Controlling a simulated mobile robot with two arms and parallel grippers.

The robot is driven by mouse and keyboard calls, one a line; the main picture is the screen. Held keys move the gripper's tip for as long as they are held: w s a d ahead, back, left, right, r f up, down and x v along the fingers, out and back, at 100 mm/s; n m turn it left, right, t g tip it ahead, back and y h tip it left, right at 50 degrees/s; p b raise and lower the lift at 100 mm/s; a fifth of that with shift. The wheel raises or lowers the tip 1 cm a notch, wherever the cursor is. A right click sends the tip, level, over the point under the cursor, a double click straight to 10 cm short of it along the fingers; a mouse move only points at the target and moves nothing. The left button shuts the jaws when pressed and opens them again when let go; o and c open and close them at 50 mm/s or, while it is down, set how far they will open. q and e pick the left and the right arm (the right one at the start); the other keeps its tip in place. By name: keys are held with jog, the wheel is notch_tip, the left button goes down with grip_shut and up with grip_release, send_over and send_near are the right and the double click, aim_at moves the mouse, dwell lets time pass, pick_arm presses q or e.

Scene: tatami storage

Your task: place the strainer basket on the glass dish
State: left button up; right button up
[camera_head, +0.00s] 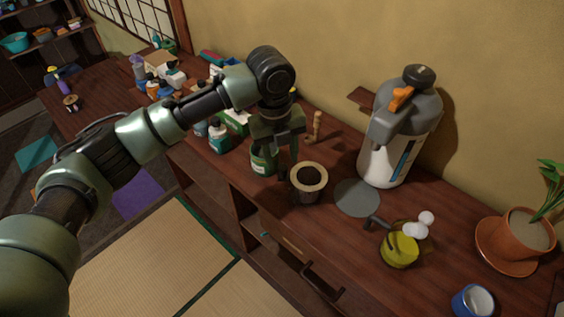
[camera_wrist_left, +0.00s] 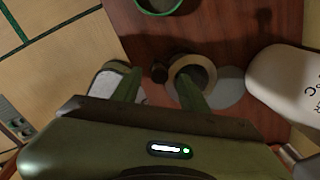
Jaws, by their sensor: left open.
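What I take for the strainer basket (camera_head: 307,196), a dark cup with a wide beige rim, stands upright on the wooden counter. The glass dish looks like the flat grey disc (camera_head: 357,197) just right of it; they are apart. My left gripper (camera_head: 284,158) is open, pointing down at the basket's upper left. In the left wrist view the basket's rim (camera_wrist_left: 181,68) is partly hidden behind one finger of my gripper (camera_wrist_left: 158,90), and a dark knob (camera_wrist_left: 159,72) shows beside it. The grey disc (camera_wrist_left: 230,82) is partly covered there. My right gripper is out of view.
A grey and white sprayer (camera_head: 385,160) stands behind the disc. A green can (camera_head: 262,163) is close left of the basket. A yellow-green pot (camera_head: 399,252), a potted plant (camera_head: 508,240) and a blue cup (camera_head: 473,301) stand to the right. Several bottles crowd the left.

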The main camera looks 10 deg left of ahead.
pick_arm(q)
notch_tip(320, 180, up, 10)
jog(key=b, duration=0.2)
jog(key=shift+s+a+f, duration=0.15)
jog(key=shift+a, duration=0.2)
